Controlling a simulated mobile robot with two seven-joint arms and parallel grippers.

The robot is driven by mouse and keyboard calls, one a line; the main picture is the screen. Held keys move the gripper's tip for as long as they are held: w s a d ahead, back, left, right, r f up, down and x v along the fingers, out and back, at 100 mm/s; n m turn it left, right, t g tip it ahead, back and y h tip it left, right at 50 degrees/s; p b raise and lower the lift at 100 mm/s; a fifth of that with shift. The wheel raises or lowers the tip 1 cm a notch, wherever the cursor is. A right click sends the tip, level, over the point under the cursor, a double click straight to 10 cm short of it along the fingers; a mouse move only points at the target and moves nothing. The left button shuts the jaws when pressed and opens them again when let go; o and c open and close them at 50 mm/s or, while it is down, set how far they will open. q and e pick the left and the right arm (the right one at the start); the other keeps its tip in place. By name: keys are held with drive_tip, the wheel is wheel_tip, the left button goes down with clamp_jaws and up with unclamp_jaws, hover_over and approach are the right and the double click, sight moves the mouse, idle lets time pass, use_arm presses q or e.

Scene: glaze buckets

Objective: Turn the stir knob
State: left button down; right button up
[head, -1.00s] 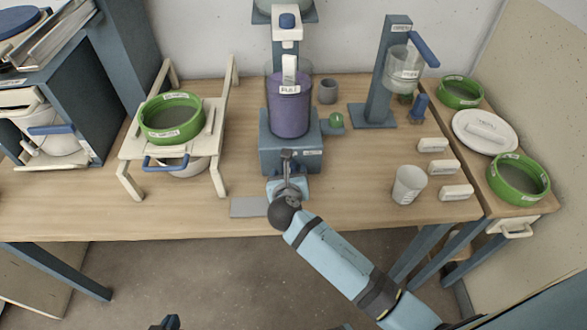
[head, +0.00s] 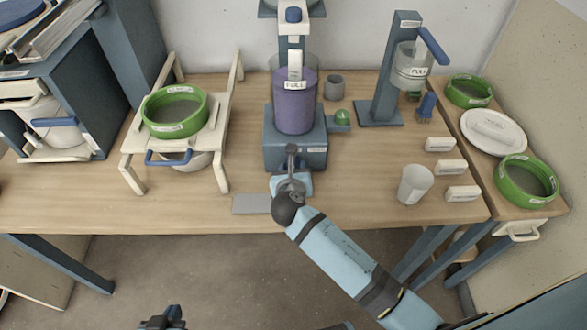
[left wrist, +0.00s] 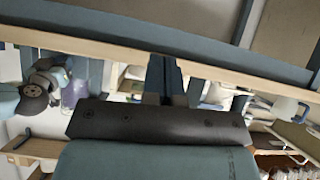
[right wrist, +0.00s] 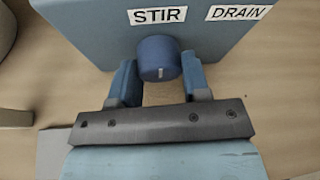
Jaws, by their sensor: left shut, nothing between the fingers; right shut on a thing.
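The stir knob (right wrist: 159,58) is a round dark blue knob with a short white mark, upright in the right wrist view. It sits on the blue base of the mixing stand (head: 281,150), below a STIR label (right wrist: 158,15). My right gripper (right wrist: 160,78) is shut on it, one finger on each side. In the head view my right gripper (head: 291,165) hides the knob. Purple liquid fills the clear vessel (head: 294,105) above, labelled FULL. My left gripper (head: 170,318) is shut and empty at the bottom edge, away from the table; its closed fingers show in the left wrist view (left wrist: 166,80).
A green knob (head: 343,117) juts from the stand's right side. A grey plate (head: 251,204) lies in front. A white cup (head: 415,184) and labelled blocks (head: 450,167) stand right. A rack with a green-rimmed sieve (head: 175,111) stands left.

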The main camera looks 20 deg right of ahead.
drive_tip(key=shift+d+r+m+y+p, duration=0.1)
drive_tip(key=shift+r+m+y+p, duration=0.3)
drive_tip(key=shift+p, duration=0.5)
drive_tip(key=shift+f+m+y+p, duration=0.15)
drive_tip(key=shift+m+y+p, duration=0.15)
drive_tip(key=shift+m+p, duration=0.35)
drive_tip(key=shift+f+m+t+y+p, duration=0.1)
drive_tip(key=shift+m+t+y+p, duration=0.25)
drive_tip(key=shift+m+p, duration=0.3)
drive_tip(key=shift+d+m+y+p, duration=0.1)
drive_tip(key=shift+m+y+p, duration=0.25)
drive_tip(key=shift+m, duration=0.15)
drive_tip(key=shift+f+m+t+y+b, duration=0.3)
drive_tip(key=shift+m+t+y, duration=0.25)
drive_tip(key=shift+m, duration=0.35)
drive_tip(key=m+y+b, duration=0.1)
drive_tip(key=m+b, duration=0.1)
drive_tip(key=shift+f+m+t+y, duration=0.1)
drive_tip(key=shift+m+t+y, duration=0.2)
drive_tip(key=shift+y, duration=0.05)
drive_tip(key=shift+d+m+t+y+b, duration=0.1)
drive_tip(key=shift+m+t+y+b, duration=0.25)
drive_tip(key=shift+m+b, duration=0.6)
drive_tip(key=shift+m+t+b, duration=0.25)
drive_tip(key=shift+m+b, duration=0.1)
drive_tip(key=shift+b, duration=0.35)
use_arm(q)
drive_tip(key=shift+d+f, duration=0.2)
